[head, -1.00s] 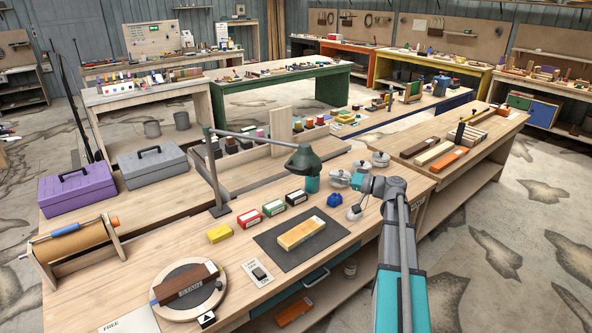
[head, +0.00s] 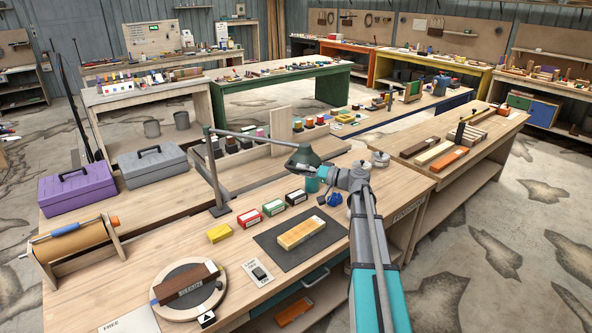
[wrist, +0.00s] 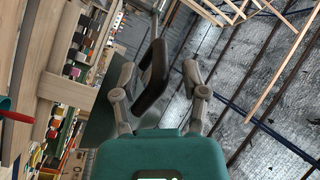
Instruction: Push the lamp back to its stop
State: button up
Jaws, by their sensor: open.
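The lamp's dark green shade (head: 303,157) hangs from a jointed grey arm (head: 240,133) on a post near the middle of the bench. In the head view my gripper (head: 314,172) is at the shade's lower right, and its fingertips are hard to make out there. In the wrist view my gripper (wrist: 172,72) is open, with a gap between its two fingers. The lamp's stop is not identifiable.
Red, green and black boxes (head: 273,208) and a yellow block (head: 219,233) stand before the lamp. A dark mat (head: 322,248) holds a wooden block. A blue object (head: 334,199) and round metal pieces (head: 380,159) are near my arm. Toolboxes (head: 157,166) stand left.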

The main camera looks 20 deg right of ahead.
jog(key=shift+x, duration=1.4)
jog(key=shift+d, duration=0.1)
jog(key=shift+c, duration=0.2)
grip_shut()
